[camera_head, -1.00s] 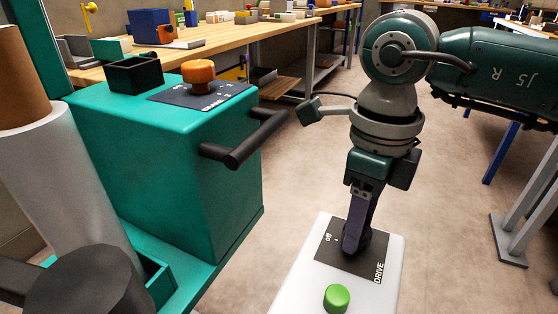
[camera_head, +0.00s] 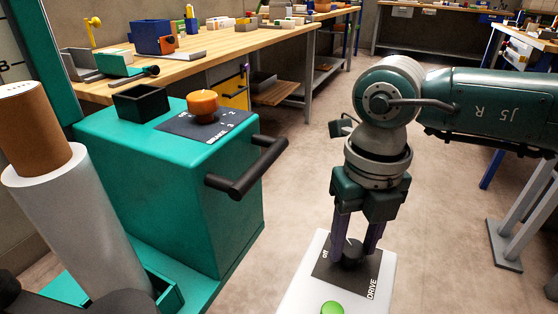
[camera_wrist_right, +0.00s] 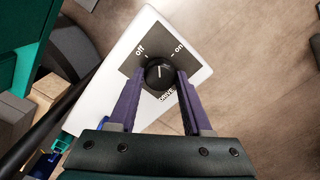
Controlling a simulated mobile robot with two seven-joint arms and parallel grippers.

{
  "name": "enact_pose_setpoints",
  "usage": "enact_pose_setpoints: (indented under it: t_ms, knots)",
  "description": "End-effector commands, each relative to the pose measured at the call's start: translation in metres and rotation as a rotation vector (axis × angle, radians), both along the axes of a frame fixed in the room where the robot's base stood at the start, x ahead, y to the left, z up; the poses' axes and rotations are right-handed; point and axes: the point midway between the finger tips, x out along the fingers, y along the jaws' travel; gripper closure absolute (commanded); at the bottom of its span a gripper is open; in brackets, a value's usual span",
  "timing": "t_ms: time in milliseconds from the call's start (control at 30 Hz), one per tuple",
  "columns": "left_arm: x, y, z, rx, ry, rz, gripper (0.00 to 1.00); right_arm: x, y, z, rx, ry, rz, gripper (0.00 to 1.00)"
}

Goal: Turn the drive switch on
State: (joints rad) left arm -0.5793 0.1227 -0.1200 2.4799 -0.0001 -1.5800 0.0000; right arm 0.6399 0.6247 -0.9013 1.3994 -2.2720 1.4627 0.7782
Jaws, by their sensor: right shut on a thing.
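The drive switch is a round black knob (camera_head: 352,247) on a dark plate marked DRIVE, on top of a white box (camera_head: 306,275). In the right wrist view the knob (camera_wrist_right: 160,74) has a pale line that points between the "off" and "on" labels. My right gripper (camera_head: 356,250) comes down from above with a purple finger on either side of the knob, shut on it. The fingers also show in the right wrist view (camera_wrist_right: 160,80). My left gripper is not in view.
A green button (camera_head: 332,307) sits on the same white box. To the left stands a teal machine (camera_head: 175,185) with an orange knob (camera_head: 202,106) and a black bar handle (camera_head: 248,168). A white roll (camera_head: 75,215) leans at the far left. Open floor lies behind the box.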

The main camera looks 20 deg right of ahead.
Motion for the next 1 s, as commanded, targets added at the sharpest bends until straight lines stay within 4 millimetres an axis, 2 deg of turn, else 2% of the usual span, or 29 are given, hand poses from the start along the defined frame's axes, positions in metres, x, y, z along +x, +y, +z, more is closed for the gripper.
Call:
enact_pose_setpoints:
  t_ms: [33, 600, 1000]
  knots:
    - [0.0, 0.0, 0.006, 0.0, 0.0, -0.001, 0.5, 0.0, 0.001, 0.004, 0.001, 0.0, -0.042, 1.0]
    - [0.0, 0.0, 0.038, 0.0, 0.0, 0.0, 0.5, 0.0, 0.001, 0.004, 0.002, 0.0, -0.562, 1.0]
    - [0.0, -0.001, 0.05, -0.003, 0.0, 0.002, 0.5, 0.001, 0.001, 0.002, 0.001, -0.001, -0.774, 1.0]
